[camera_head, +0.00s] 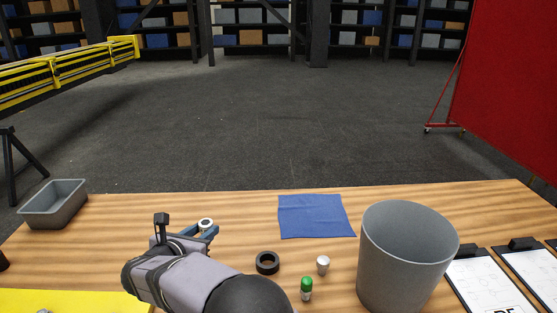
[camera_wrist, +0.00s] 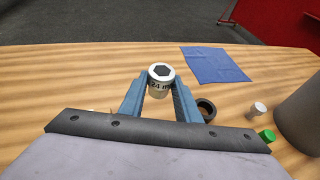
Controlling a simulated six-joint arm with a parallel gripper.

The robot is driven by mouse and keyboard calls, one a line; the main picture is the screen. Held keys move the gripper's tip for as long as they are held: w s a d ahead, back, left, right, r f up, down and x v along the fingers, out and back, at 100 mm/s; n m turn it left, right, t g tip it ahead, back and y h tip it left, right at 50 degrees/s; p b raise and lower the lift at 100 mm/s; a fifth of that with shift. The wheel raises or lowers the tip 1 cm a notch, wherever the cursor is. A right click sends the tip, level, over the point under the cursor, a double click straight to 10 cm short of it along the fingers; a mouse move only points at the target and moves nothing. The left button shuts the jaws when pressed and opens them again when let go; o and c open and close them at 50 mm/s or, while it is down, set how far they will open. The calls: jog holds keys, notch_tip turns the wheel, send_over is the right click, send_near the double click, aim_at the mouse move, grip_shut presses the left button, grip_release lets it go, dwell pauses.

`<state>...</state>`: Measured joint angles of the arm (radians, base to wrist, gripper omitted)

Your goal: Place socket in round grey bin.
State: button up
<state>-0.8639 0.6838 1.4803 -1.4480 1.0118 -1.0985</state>
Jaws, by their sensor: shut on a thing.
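The socket (camera_wrist: 160,80) is a small silver-white cylinder with a dark hex opening on top and black "24 m" lettering on its side. It also shows in the head view (camera_head: 205,224). My gripper (camera_wrist: 158,88) is shut on the socket, with one blue finger on each side, and holds it upright. I cannot tell how far it is above the table. The round grey bin (camera_head: 405,262) stands at the right of the table in the head view. Its near wall hides its floor. In the wrist view only part of the bin (camera_wrist: 300,115) shows, at the right edge.
Between my gripper and the bin are a black ring (camera_head: 267,263), a small silver part (camera_head: 323,265) and a green-topped part (camera_head: 306,288). A blue cloth (camera_head: 315,216) lies behind them. A grey tray (camera_head: 54,205) is far left; clipboards (camera_head: 487,288) lie right of the bin.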

jog(key=w+d+f+m+h+b, duration=0.1)
jog(key=w+d+f+b, duration=0.15)
jog(key=d, duration=0.35)
jog(key=w+d+f+m+h+b, duration=0.1)
jog(key=w+d+b, duration=0.2)
jog(key=d, duration=0.2)
jog(key=m+g+h+b, duration=0.2)
jog(key=h+b, duration=0.1)
jog(key=b, duration=0.1)
send_over(289, 259)
jog(key=shift+d+f, duration=0.1)
jog(key=shift+f, duration=0.65)
jog(key=shift+y, duration=0.3)
jog(key=shift+f, duration=5.05)
jog(key=shift+f, duration=0.1)
jog(key=shift+f+b, duration=0.1)
jog(key=shift+b, duration=0.2)
jog(key=o, duration=1.1)
